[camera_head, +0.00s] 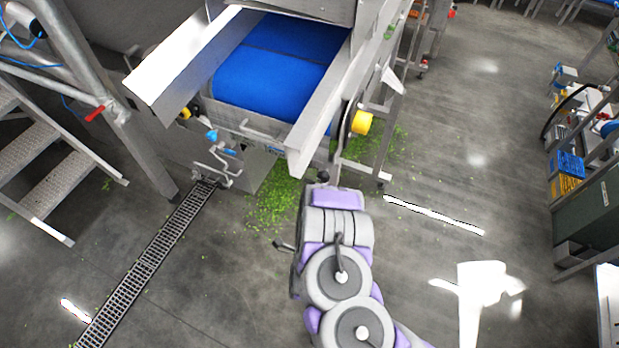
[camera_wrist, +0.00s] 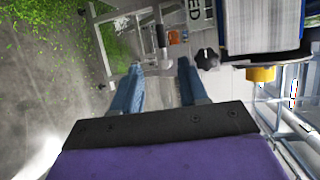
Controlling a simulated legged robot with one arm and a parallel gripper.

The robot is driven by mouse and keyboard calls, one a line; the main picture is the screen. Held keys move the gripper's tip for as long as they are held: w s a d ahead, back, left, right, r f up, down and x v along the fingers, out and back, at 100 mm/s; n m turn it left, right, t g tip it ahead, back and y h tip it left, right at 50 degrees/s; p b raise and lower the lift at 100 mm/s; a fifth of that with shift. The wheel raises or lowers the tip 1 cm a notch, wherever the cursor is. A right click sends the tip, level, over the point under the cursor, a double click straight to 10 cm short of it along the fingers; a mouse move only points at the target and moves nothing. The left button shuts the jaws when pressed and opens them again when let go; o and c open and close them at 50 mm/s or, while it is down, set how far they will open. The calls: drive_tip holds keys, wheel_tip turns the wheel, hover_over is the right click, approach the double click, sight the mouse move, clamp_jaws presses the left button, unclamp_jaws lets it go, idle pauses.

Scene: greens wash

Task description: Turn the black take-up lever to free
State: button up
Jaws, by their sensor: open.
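A black knob (camera_head: 323,176) shows just beyond the end of my arm, below the conveyor's near right corner. In the wrist view a black lobed knob (camera_wrist: 208,58) sits beside the conveyor end, right of my right finger. It looks like the end of the take-up lever, but the lever's angle is unclear. A dark grip on a metal bar (camera_wrist: 161,36) is also ahead, between the fingers. My gripper (camera_wrist: 160,72) is open, with two blue-grey fingers apart and nothing between them. Its fingertips are hidden in the head view.
The conveyor with a blue belt (camera_head: 265,75) and steel side rails stands ahead. Chopped greens (camera_head: 275,205) litter the floor. A drain grate (camera_head: 150,260) and metal steps (camera_head: 40,155) lie left.

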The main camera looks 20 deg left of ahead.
drive_tip(key=b+x, duration=0.4)
drive_tip(key=x, duration=1.3)
drive_tip(key=shift+w+a, duration=0.1)
clamp_jaws()
drive_tip(key=shift+f, duration=0.1)
